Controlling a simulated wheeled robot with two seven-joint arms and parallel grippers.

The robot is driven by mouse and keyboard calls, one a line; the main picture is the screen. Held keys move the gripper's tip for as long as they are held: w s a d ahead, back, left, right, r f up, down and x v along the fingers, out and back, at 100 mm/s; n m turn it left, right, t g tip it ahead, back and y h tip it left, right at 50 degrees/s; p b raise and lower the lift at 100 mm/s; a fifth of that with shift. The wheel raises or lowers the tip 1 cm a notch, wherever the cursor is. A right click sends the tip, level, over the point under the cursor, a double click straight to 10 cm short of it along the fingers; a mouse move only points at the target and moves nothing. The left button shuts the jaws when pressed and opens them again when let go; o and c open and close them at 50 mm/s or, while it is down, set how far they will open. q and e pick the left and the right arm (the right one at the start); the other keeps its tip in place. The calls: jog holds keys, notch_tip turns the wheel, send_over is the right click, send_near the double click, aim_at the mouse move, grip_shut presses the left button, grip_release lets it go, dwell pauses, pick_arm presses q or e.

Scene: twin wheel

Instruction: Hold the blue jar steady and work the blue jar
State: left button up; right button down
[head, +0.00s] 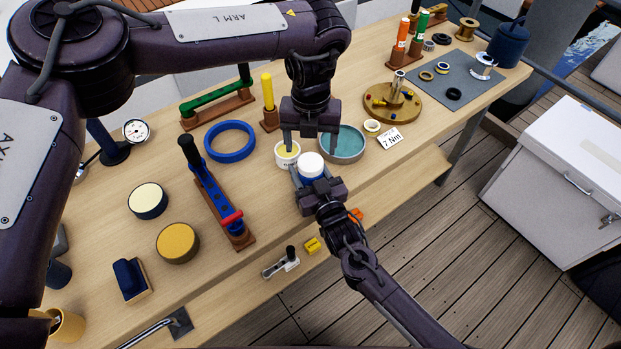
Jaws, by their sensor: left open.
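The blue jar (311,175) with its white lid (311,161) stands upright near the front edge of the wooden bench, in the middle of the head view. My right gripper (312,178) comes from the front and has its fingers on both sides of the jar body, seemingly closed on it. My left gripper (311,146) points down from above, just behind and above the lid. Its fingers are apart, and nothing shows between them. Part of the jar's lower body is hidden by the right gripper.
A white tub with yellow contents (287,155) stands close left of the jar, and a teal round dish (343,143) close right. A blue ring (230,141) and a blue lever fixture (213,197) lie further left. The bench (263,202) is bare left of my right gripper.

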aim_at(310, 161)
pick_arm(q)
jog(key=n, duration=0.2)
jog(key=r+n, duration=0.1)
jog(key=shift+r+n, duration=0.15)
jog(key=shift+n, duration=0.25)
jog(key=n, duration=0.2)
jog(key=r+n, duration=0.1)
jog(key=n, duration=0.1)
jog(key=shift+r, duration=0.15)
jog(key=shift+f, duration=4.05)
jog(key=c, duration=1)
jog(key=o, duration=1.2)
jog(key=shift+c, duration=0.2)
